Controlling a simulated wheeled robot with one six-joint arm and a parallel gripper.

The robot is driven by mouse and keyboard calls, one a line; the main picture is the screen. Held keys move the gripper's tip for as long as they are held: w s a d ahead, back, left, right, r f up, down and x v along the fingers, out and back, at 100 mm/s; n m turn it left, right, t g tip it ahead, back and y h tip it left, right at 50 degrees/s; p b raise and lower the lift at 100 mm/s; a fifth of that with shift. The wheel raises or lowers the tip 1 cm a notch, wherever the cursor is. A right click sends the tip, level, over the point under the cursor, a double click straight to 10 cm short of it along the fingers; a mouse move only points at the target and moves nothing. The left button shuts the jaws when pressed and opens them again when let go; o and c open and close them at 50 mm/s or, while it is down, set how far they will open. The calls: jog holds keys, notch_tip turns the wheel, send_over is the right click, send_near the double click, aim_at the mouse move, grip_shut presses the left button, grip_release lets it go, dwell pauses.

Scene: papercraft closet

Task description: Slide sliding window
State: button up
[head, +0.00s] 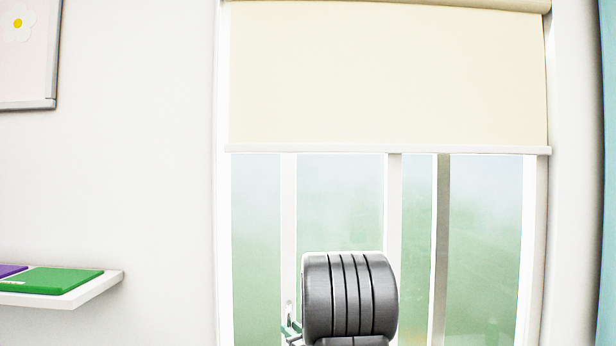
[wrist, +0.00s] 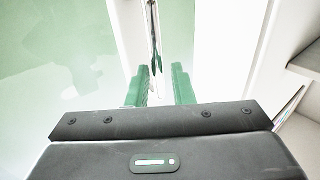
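The sliding window (head: 340,200) stands ahead in the head view, with white upright frames and pale green glass. A cream blind covers its upper part. In the wrist view, a white upright window frame (wrist: 129,30) rises ahead of my gripper. My gripper (wrist: 163,82) has two green fingers, apart, with a gap between them. A thin upright handle-like piece (wrist: 153,30) lies just beyond the gap; whether the fingers touch it I cannot tell. In the head view, my gripper (head: 291,330) shows small and partly hidden behind my dark arm link, at a white upright.
The cream blind (head: 390,75) hangs above the window's lower half. A white shelf (head: 85,290) with a green book (head: 50,281) and a purple one juts from the wall at left. A blue-green curtain (head: 608,180) hangs at the right edge. In the wrist view, a shelf-like ledge (wrist: 305,60) is at right.

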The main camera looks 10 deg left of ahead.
jog(key=shift+w+f, duration=0.1)
jog(key=shift+d, duration=0.25)
jog(key=b+v, duration=0.1)
jog(key=v, duration=0.4)
jog(key=shift+s+d, duration=0.1)
jog(key=shift+s, duration=0.25)
jog(key=p+x, duration=0.1)
jog(key=x, duration=0.4)
jog(key=shift+w+a, duration=0.25)
jog(key=shift+a, duration=0.45)
